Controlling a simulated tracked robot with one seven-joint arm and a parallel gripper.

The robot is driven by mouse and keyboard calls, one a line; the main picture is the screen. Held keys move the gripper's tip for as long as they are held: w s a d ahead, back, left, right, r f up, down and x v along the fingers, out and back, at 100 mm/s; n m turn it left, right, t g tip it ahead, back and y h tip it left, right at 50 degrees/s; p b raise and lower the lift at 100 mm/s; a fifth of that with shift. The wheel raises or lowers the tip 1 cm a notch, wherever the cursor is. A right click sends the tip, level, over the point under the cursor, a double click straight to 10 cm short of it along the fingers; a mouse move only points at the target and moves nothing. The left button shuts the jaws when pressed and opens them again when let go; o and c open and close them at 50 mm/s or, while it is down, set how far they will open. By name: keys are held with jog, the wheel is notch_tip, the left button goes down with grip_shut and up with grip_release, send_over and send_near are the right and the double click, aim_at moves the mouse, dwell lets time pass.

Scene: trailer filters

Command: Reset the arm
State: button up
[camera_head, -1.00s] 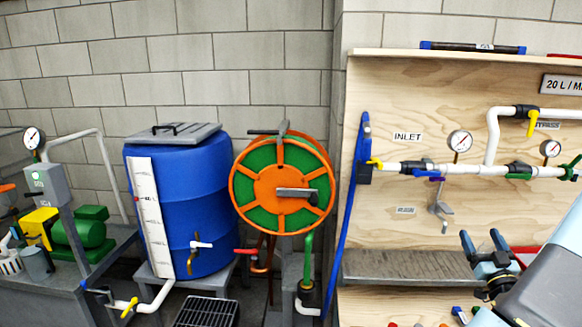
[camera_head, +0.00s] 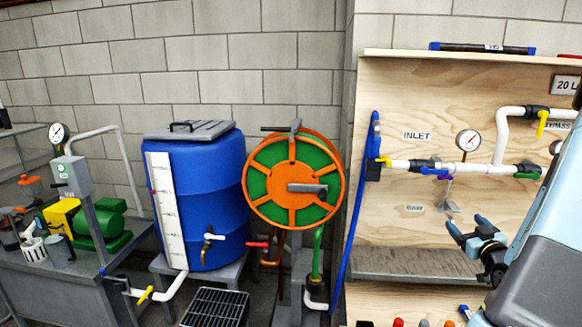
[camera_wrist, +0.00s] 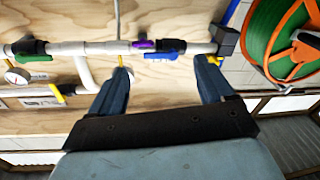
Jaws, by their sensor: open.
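My gripper (camera_head: 468,228) is at the right of the head view, in front of the plywood panel and above the metal shelf. Its two blue fingers are spread apart with nothing between them. In the wrist view my gripper (camera_wrist: 160,80) also shows open and empty, with the panel's white pipe (camera_wrist: 110,47) beyond the fingertips. The head view shows the same pipe (camera_head: 475,168) with its gauge (camera_head: 467,140) and colored valves. My forearm covers the right part of the panel.
A metal shelf (camera_head: 410,264) runs below the panel, with small colored parts under it. A hose reel (camera_head: 293,183) and a blue barrel (camera_head: 203,205) stand to the left. A green pump (camera_head: 103,225) sits on the far-left bench. The wall above the barrel is clear.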

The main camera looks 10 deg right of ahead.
jog(key=w+a+r+g+h, duration=0.15)
jog(key=a+r+g, duration=0.55)
jog(key=a+r, duration=0.7)
jog(key=s+a+r+g+y, duration=0.1)
jog(key=s+a+g+y, duration=0.1)
jog(key=s+a, duration=0.7)
jog(key=s+a+r+m+g+y, duration=0.1)
jog(key=s+a+r+g, duration=0.1)
jog(key=s+a, duration=0.8)
jog(key=shift+s+a+r+g+y, duration=0.2)
jog(key=shift+s+g+y, duration=0.15)
jog(key=shift+s+g, duration=0.6)
jog(key=shift+s+d, duration=0.1)
jog(key=shift+s, duration=0.05)
